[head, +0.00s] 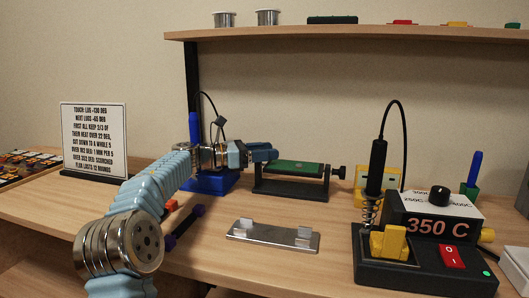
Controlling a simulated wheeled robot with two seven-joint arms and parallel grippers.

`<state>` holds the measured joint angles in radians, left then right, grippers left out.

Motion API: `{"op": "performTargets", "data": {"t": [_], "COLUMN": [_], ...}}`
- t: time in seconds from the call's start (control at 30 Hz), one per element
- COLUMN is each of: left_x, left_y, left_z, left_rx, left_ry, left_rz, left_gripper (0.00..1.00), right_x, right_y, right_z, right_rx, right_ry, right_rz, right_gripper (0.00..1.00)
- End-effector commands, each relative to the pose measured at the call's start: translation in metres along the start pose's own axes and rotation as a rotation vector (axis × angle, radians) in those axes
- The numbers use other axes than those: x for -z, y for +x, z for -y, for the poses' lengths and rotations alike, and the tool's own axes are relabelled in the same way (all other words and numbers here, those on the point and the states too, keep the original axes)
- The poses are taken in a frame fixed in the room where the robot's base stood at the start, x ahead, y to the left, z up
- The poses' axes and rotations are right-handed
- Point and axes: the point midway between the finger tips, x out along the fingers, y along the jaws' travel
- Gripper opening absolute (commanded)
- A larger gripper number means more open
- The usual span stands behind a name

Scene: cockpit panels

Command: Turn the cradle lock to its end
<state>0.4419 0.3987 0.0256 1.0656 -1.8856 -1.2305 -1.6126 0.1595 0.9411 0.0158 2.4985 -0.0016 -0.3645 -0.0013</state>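The cradle is a dark frame on a base (292,189) that holds a flat green board (294,167). A black knob (339,172) sticks out at the cradle's right end; it looks like the lock, but its turn angle is too small to read. My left arm reaches in from the left, and its gripper (265,152) is at the cradle's far left end, over the board's left edge. The wrist and gripper hide that end of the cradle. The fingers look close together, but I cannot tell whether they are open, shut or touching anything. My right gripper is not in view.
A soldering station (426,245) reading 350 C stands at the right, with an upright black iron (376,167). A metal plate (273,235) with two pale blocks lies in front of the cradle. A blue holder (211,183) is behind my wrist. A sign (94,140) stands left.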

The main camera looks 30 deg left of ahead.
Motion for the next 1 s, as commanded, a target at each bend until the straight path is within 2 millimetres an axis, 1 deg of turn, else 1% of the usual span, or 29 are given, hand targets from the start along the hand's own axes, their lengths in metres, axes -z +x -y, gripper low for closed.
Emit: {"op": "performTargets", "data": {"t": [0.17, 0.27, 0.37, 0.47, 0.67, 0.7, 0.8, 0.9, 1.0], "left_x": [-0.002, -0.012, -0.032, -0.05, -0.095, -0.096, -0.106, -0.116, -0.123], "left_y": [0.0, 0.0, 0.0, -0.004, -0.013, -0.016, -0.022, -0.027, -0.031], "left_z": [0.0, 0.0, 0.0, 0.016, 0.053, 0.064, 0.087, 0.107, 0.122], "left_rx": [0.0, 0.0, 0.0, 0.001, 0.002, 0.002, 0.001, 0.002, 0.001], "left_ry": [0.0, 0.002, 0.004, 0.005, 0.005, 0.004, 0.003, 0.002, 0.002], "left_rz": [0.0, 0.001, 0.001, 0.001, 0.002, 0.002, 0.002, 0.001, 0.001], "left_gripper": [0.54, 0.54, 0.54, 0.54, 0.54, 0.54, 0.54, 0.54, 0.54], "right_x": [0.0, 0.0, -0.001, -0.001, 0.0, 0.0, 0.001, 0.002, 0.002], "right_y": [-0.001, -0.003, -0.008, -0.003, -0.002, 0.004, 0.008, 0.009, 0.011], "right_z": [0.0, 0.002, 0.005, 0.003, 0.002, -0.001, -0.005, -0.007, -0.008], "right_rx": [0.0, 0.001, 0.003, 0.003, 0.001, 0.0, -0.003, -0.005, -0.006], "right_ry": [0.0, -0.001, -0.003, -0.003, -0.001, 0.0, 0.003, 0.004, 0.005], "right_rz": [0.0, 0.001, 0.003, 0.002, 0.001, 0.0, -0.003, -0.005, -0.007], "right_gripper": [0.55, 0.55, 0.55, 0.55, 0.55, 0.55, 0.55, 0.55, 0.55]}}
